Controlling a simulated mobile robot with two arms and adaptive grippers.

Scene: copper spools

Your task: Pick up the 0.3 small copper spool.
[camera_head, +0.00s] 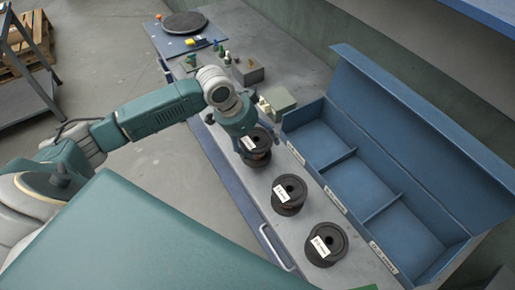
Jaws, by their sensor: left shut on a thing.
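Three dark spools with white labels show on the grey bench top (285,245). My left gripper (243,132) is at the farthest spool (258,155), shut on it from its far side. Copper colour shows below that spool's upper flange. I cannot tell whether it is lifted clear of the bench. The middle spool (289,195) and the nearest spool (326,244) stand apart from the gripper. The label writing is too small to read. My right gripper is not in view.
A blue open box (355,155) with several compartments and a raised back panel stands right of the spools; its visible compartments look empty. Small parts and a round dark plate (185,22) lie at the bench's far end. A wooden pallet (30,40) is at the far left.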

